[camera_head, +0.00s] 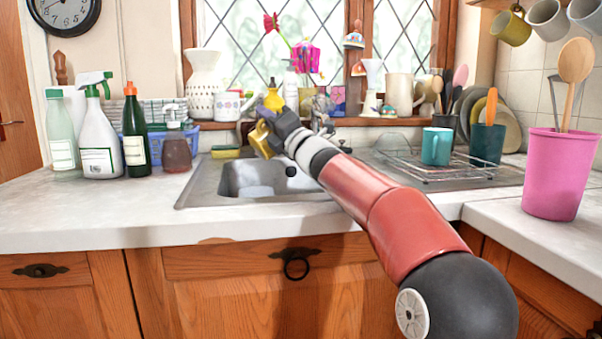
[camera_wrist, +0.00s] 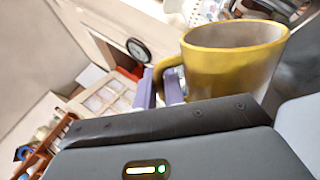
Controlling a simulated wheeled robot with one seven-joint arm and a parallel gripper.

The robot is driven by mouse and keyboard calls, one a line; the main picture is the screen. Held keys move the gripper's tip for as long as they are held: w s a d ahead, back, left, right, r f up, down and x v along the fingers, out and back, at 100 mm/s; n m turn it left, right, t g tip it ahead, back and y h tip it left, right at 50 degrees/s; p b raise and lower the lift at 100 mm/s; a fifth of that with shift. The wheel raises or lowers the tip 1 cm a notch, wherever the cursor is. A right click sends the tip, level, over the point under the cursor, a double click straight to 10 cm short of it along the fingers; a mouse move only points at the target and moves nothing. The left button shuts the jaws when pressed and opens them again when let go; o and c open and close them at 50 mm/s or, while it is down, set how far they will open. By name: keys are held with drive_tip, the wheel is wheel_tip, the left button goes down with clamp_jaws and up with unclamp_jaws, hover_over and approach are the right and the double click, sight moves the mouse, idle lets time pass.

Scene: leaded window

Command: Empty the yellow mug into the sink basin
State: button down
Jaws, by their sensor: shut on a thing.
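The yellow mug (camera_head: 261,141) is in my gripper (camera_head: 274,131), above the back of the sink basin (camera_head: 240,178). It looks tilted in the head view. In the wrist view the yellow mug (camera_wrist: 232,72) is large, with its handle toward my gripper's fingers (camera_wrist: 163,88) and part of its pale inside showing below the rim. My gripper is shut on the mug, seemingly at the handle. I cannot see the bottom of the mug's inside or any liquid. My arm hides the right part of the basin.
A wire rack with a teal mug (camera_head: 436,146) stands on the drainer at right. A pink bin (camera_head: 557,172) stands on the right counter. Bottles (camera_head: 98,140) stand at left. The sill behind holds vases and a flower. Another yellowish mug (camera_head: 510,28) hangs at top right.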

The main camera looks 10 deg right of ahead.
drive_tip(key=shift+d+m+t+h, duration=0.25)
drive_tip(key=shift+m+t+h, duration=0.05)
drive_tip(key=shift+m, duration=0.4)
drive_tip(key=shift+w+d+r+m+t+h, duration=0.1)
drive_tip(key=shift+d+r+m+t+h, duration=0.15)
drive_tip(key=shift+m, duration=0.25)
drive_tip(key=shift+w+d+r+m+t+h+p, duration=0.1)
drive_tip(key=shift+d+r+m+t+h+p, duration=0.25)
drive_tip(key=shift+m, duration=0.45)
drive_tip(key=shift+w+d+r+m+t+h+p, duration=0.25)
drive_tip(key=shift+d+m+h+p, duration=0.15)
drive_tip(key=shift+m, duration=0.25)
drive_tip(key=shift+w+d+r+m+t+h+p, duration=0.1)
drive_tip(key=shift+d+m+t+h+p, duration=0.2)
drive_tip(key=shift+d+m, duration=0.3)
drive_tip(key=shift+w+d+f+m+t+h+b, duration=0.1)
drive_tip(key=shift+d+f+m+t+h+b, duration=0.15)
drive_tip(key=shift+m+h+b, duration=0.5)
drive_tip(key=shift+w+d+f+m+t+h+b, duration=0.15)
drive_tip(key=shift+m+h+b, duration=0.25)
drive_tip(key=shift+m, duration=0.5)
drive_tip(key=shift+d+r+m+t+h, duration=0.25)
drive_tip(key=shift+d+m+h, duration=0.3)
drive_tip(key=shift+m, duration=0.45)
